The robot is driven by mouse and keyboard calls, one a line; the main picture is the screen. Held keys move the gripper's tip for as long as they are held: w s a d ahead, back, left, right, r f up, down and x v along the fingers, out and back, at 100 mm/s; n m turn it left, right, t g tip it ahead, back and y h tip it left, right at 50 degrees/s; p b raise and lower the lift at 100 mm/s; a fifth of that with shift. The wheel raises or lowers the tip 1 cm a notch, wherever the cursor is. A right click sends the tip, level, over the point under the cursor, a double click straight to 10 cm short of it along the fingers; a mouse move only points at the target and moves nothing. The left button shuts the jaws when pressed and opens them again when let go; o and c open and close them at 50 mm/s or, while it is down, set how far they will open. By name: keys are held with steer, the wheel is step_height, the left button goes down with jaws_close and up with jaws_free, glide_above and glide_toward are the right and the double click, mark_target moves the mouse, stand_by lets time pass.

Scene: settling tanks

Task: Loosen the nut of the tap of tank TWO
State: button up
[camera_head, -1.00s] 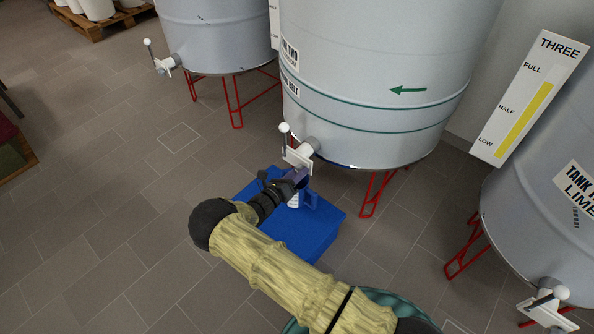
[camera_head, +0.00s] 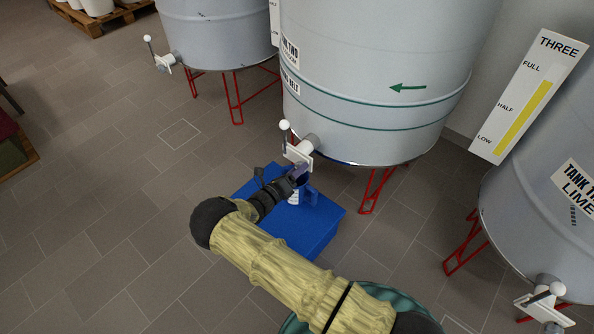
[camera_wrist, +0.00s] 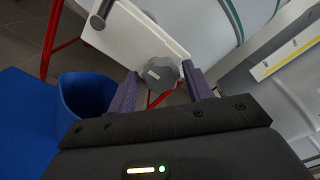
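Tank TWO (camera_head: 400,60) is the large grey tank in the middle, with green bands and a green arrow. Its tap (camera_head: 298,152) sticks out low on its left side, with a white plate and a white-knobbed lever standing up. In the wrist view a grey lobed nut (camera_wrist: 160,72) sits at the lower edge of the white plate (camera_wrist: 140,38). My gripper (camera_wrist: 162,88) is open, with one purple finger on each side of the nut. The nut is at the fingertips; I cannot tell whether they touch it. In the head view my gripper mostly hides the nut.
A blue box (camera_head: 310,238) stands under the tap, with a blue cup (camera_wrist: 88,95) by my gripper's left finger. Tank THREE (camera_head: 545,215) with its level board (camera_head: 528,98) is at right. Another tank (camera_head: 215,35) is at back left.

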steer(key=shift+o, duration=0.5)
steer(key=p+v, duration=0.3)
steer(key=v, duration=1.4)
steer(key=shift+s+a, duration=0.1)
steer(key=shift+s, duration=0.05)
